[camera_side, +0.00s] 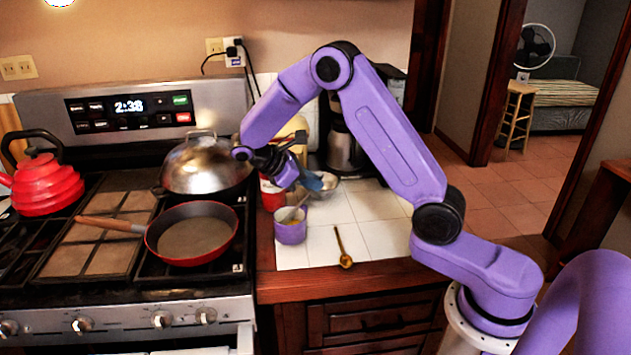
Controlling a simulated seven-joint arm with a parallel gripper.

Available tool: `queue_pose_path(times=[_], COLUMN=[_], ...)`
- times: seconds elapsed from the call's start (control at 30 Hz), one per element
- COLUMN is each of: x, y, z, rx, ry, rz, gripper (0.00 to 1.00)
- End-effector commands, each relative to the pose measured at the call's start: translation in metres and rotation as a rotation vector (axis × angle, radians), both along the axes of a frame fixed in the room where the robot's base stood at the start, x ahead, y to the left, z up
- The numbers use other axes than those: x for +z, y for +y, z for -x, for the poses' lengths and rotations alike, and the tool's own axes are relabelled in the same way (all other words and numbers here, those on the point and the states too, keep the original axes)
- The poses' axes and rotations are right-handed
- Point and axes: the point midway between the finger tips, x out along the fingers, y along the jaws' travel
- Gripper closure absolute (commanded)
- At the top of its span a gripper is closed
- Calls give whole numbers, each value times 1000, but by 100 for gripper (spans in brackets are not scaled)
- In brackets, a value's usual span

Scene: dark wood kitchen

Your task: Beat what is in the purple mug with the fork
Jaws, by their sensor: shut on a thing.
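The purple mug (290,232) stands upright on the white tiled counter, close to the stove. Something yellowish shows inside it, too small to make out. My gripper (302,190) is above and slightly right of the mug, with its jaws shut on the fork (295,212). The fork slants down, and its lower end reaches into the mug's opening. The fork's tines are hidden inside the mug, and its upper end is hidden by the gripper.
A golden spoon (343,247) lies right of the mug. A red can (271,195) and a bowl (325,183) stand just behind it. The stove holds a red pan (192,237), a domed lidded pan (205,168) and a red kettle (45,187). The tiles at right are clear.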

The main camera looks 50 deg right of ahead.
Motion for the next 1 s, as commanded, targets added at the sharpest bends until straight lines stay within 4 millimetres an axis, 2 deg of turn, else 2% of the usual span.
queue_pose_path(times=[0.5, 1.0], x=[2, 39], y=[1, 0], z=[-1, -1], rx=[0, 0], ry=[-2, -3], rz=[-1, 0], gripper=[100, 100])
